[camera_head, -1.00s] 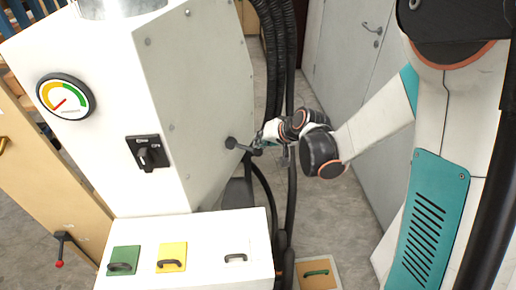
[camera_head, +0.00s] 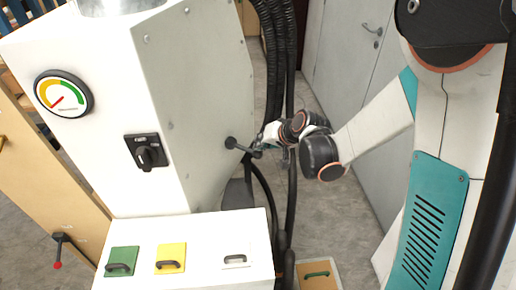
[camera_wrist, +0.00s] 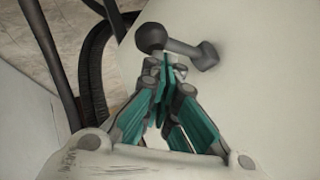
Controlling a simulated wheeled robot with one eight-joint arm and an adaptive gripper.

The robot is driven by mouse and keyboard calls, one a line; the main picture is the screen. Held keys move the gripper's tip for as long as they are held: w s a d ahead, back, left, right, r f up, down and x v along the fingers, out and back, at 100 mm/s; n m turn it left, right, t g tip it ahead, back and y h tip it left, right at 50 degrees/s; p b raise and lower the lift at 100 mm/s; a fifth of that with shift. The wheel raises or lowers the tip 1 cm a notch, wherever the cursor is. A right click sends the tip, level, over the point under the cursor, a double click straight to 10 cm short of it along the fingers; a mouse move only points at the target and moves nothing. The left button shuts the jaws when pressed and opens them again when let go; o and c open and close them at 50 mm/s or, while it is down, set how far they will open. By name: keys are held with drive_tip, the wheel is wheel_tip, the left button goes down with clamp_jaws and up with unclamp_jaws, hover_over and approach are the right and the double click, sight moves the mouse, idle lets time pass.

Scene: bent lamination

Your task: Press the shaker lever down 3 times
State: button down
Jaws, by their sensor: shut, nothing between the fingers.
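A dark lever (camera_head: 243,148) sticks out from the grey side panel of the white machine. In the wrist view the lever (camera_wrist: 182,47) shows a round ball knob at its free end and a small mount on the panel. My gripper (camera_head: 263,142) is at the free end of this lever. In the wrist view my gripper (camera_wrist: 166,66) has its teal fingers together, with nothing between them. The fingertips overlap the lever just beside the knob. I cannot tell whether they touch it.
The white machine (camera_head: 185,110) carries a gauge (camera_head: 63,93) and a black rotary switch (camera_head: 147,151). A red-knobbed lever (camera_head: 58,263) is on the tan panel at left. Black hoses (camera_head: 291,190) hang behind my gripper.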

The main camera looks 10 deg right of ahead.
drive_tip(key=shift+f+b, duration=0.95)
drive_tip(key=shift+f, duration=0.1)
idle(0.9)
drive_tip(key=shift+r, duration=0.1)
idle(0.4)
drive_tip(key=shift+r+p, duration=1.7)
drive_tip(key=shift+r, duration=0.65)
drive_tip(key=shift+r, duration=0.1)
drive_tip(key=shift+r+p, duration=1.7)
drive_tip(key=shift+r, duration=0.7)
